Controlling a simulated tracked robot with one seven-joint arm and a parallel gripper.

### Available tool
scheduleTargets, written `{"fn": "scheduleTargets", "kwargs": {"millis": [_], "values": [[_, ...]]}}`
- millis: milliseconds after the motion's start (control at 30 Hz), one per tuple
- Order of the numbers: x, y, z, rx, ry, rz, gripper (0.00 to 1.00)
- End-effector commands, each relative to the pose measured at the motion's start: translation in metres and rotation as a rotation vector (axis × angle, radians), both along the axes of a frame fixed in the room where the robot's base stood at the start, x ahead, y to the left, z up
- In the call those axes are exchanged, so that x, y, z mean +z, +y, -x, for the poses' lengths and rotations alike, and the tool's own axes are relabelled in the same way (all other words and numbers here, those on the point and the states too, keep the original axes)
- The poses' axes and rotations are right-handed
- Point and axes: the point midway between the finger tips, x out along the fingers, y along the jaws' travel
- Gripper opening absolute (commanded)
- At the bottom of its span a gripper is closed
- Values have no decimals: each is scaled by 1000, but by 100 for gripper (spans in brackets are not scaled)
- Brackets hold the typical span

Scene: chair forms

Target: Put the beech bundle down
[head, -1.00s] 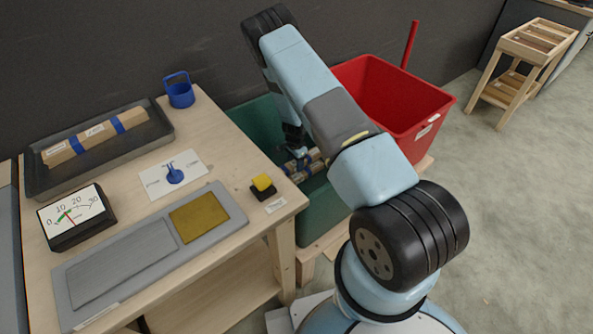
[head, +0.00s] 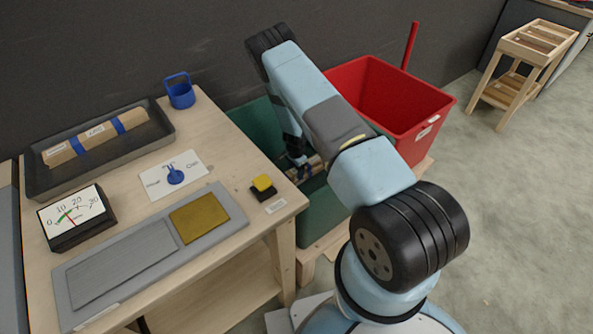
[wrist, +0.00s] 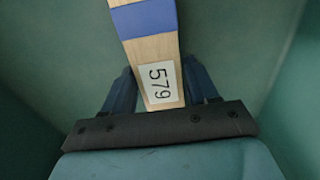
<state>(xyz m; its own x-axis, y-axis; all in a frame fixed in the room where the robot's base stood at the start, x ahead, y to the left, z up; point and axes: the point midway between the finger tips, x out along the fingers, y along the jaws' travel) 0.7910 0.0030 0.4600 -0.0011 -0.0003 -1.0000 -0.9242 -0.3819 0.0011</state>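A wooden bundle, which I take to be the beech bundle (wrist: 151,45), lies between my fingers in the wrist view. It is pale wood with a blue band and a white label reading 579. My gripper (wrist: 160,70) straddles it, one dark blue finger on each side close to the wood. I cannot tell whether both fingers press on it. In the head view my gripper (head: 297,158) reaches down inside the green bin (head: 328,212), and banded wood (head: 308,170) shows just beside it, partly hidden by my arm.
A red bin (head: 425,125) stands right behind my arm. Green bin walls surround my gripper.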

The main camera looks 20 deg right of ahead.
Motion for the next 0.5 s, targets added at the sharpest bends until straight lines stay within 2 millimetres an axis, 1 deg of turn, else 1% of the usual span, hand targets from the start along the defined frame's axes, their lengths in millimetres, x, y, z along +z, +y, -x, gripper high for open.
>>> {"fn": "scheduleTargets", "kwargs": {"millis": [33,200,400,500], "values": [[0,0,0,0,0,0,64],[0,0,0,0,0,0,79],[0,0,0,0,0,0,79],[3,0,0,1,0,0,79]]}}
